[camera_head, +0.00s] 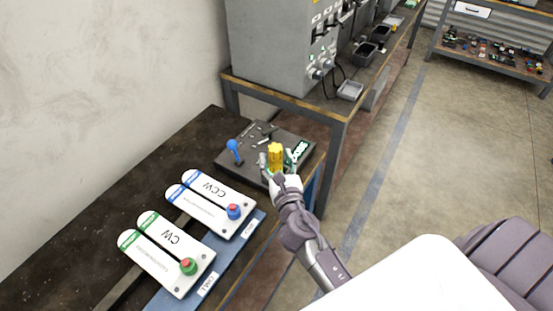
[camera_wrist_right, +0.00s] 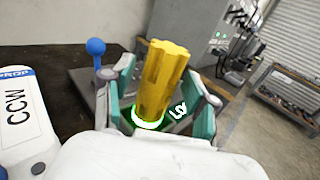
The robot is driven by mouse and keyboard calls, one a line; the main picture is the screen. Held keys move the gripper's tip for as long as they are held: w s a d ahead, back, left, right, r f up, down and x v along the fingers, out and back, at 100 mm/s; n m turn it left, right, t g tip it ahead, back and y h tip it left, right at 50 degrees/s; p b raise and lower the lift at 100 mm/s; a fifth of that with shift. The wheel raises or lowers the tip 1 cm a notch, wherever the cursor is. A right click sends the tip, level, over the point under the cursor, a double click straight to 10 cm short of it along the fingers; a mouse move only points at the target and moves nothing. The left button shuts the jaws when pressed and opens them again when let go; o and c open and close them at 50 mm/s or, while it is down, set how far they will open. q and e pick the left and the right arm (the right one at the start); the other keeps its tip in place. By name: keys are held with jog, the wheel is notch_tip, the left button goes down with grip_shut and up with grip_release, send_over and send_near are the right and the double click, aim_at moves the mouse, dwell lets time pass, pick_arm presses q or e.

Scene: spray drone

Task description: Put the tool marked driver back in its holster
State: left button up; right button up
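The yellow driver handle (camera_head: 275,155) stands roughly upright over the dark tool board (camera_head: 226,158) at the bench's far end. In the right wrist view the yellow handle (camera_wrist_right: 160,75) leans a little to the right, with a glowing green and white ring at its lower end. My right gripper (camera_head: 277,163) is around the handle. Its teal-padded fingers (camera_wrist_right: 160,95) stand on both sides with visible gaps, so it looks open. My palm hides what is below the ring, so I cannot tell how the driver sits in a holster. My left gripper is out of view.
A blue-knobbed tool (camera_head: 234,149) stands left of the driver, with small metal pieces behind it. White CCW (camera_head: 207,190) and CW (camera_head: 168,240) panels with buttons lie on the near bench. A grey control cabinet (camera_head: 270,45) stands behind. Open floor is to the right.

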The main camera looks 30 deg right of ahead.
jog(key=shift+r, duration=0.25)
jog(key=b+v, duration=0.3)
jog(key=v, duration=0.9)
